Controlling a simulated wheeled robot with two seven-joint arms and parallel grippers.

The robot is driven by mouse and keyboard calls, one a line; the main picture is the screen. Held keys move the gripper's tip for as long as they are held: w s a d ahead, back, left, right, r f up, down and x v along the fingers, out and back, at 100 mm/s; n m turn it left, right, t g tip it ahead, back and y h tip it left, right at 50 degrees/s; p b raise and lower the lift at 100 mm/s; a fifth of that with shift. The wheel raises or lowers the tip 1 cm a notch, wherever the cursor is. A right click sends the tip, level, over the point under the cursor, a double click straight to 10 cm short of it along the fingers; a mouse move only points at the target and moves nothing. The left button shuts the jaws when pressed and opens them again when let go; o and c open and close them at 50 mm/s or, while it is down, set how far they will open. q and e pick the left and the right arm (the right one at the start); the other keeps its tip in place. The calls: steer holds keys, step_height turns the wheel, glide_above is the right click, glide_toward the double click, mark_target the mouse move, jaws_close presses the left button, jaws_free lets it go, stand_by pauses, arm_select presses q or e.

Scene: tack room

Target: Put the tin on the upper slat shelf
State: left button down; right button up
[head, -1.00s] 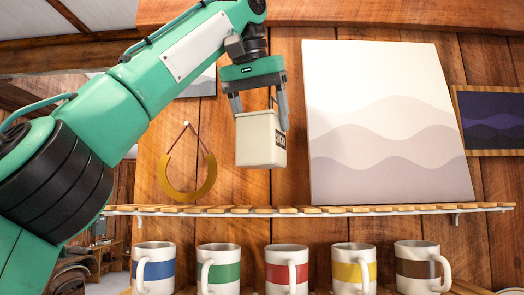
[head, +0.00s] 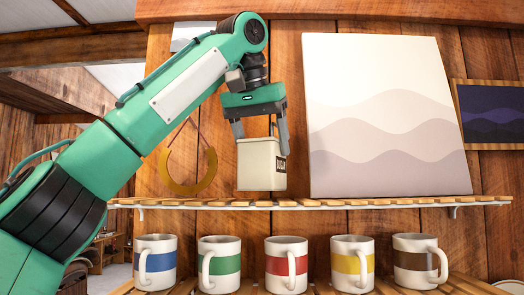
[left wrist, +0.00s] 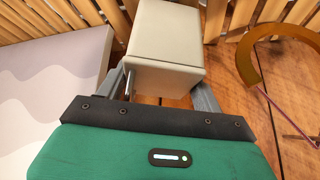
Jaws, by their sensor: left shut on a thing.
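The cream tin (head: 260,165), with a dark label on its right side, is upright in my left gripper (head: 260,133). The gripper comes down from above and its two fingers are shut on the tin's sides. The upper slat shelf (head: 345,201) runs across below the tin. The tin's base is just above or at the slats; I cannot tell if it touches. In the left wrist view the tin (left wrist: 165,50) sits between the fingers (left wrist: 160,85), with the slats (left wrist: 235,50) beyond it. My right gripper is not in view.
A large pale wave-pattern panel (head: 385,120) stands on the shelf right of the tin. A golden horseshoe (head: 188,184) hangs on the wall to the left. Several striped mugs, one with a red band (head: 287,264), stand on the lower shelf. The upper shelf's far right end is clear.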

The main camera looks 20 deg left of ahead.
arm_select(q)
steer(key=shift+w+a+f+p, duration=0.2)
steer(key=shift+f+p, duration=0.15)
steer(key=shift+f, duration=0.2)
steer(key=shift+a+f, duration=0.1)
steer(key=shift+f, duration=0.05)
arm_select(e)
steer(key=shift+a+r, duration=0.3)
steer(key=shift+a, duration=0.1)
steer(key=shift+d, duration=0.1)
arm_select(q)
steer(key=shift+d, duration=0.2)
steer(key=c, duration=0.6)
jaws_free()
steer(key=shift+f, duration=0.15)
steer(key=o, duration=0.4)
steer(key=shift+a, duration=0.1)
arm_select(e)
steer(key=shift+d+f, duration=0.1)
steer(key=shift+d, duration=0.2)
